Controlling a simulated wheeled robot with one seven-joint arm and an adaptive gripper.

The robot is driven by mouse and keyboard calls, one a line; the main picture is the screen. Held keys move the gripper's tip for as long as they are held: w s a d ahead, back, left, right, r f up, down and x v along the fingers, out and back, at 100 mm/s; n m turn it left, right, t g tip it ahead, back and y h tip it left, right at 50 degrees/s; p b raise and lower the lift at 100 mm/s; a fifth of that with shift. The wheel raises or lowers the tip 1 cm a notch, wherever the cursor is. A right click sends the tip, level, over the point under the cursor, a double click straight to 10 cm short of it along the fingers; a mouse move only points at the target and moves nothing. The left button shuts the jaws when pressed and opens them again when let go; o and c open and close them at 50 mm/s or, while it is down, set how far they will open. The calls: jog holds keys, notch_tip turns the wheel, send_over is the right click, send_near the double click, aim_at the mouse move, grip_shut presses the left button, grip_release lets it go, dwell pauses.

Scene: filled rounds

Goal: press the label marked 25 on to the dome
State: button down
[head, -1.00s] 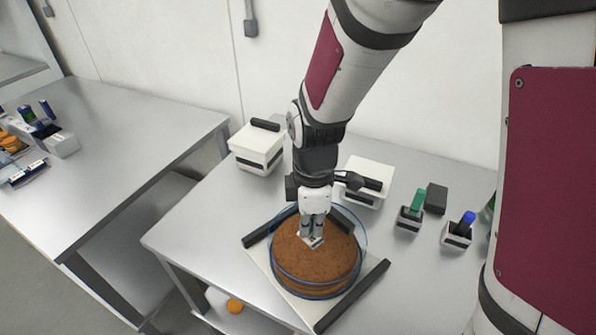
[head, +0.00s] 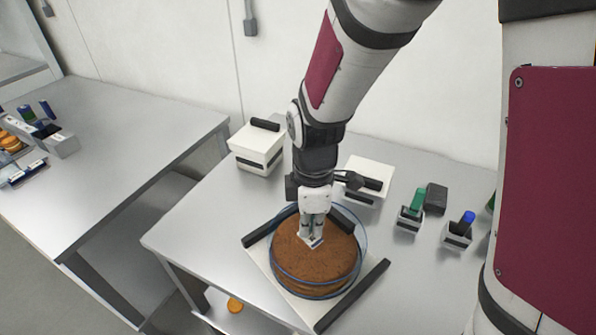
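The dome (head: 364,255) is a clear, blue-tinted round cover over a brown cake-like round (head: 315,268). It sits on a white board (head: 262,258) with dark bars along its sides. My gripper (head: 312,238) points straight down at the top of the dome. A small white label (head: 315,243) with a dark mark is at its fingertips, at or just on the dome's top. The mark is too small to read. The fingers look close together; whether they grip the label or press on it is hard to tell.
Two white boxes with black handles (head: 257,148) (head: 369,180) stand behind. Holders with a green stamp-like item (head: 416,202) and a blue one (head: 466,220) stand at right, near a dark block (head: 436,198). Another table (head: 130,150) is at left. The front left of this table is clear.

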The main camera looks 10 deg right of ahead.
jog(key=shift+f+b, duration=0.45)
jog(key=shift+f, duration=0.2)
dwell(1.4)
jog(key=shift+r, duration=0.1)
notch_tip(320, 180, up, 8)
jog(key=p, duration=0.4)
dwell(0.6)
dwell(0.3)
jog(key=s+d+r+m+t, duration=0.2)
jog(key=s+d+r+m, duration=0.3)
jog(key=s+r+m, duration=0.2)
jog(key=s+d+r+m+t, duration=0.3)
jog(key=s+d+r+m, duration=0.3)
jog(key=r+m, duration=0.4)
jog(key=shift+s+r+t, duration=0.3)
jog(key=shift+s+r, duration=0.15)
jog(key=shift+r, duration=0.1)
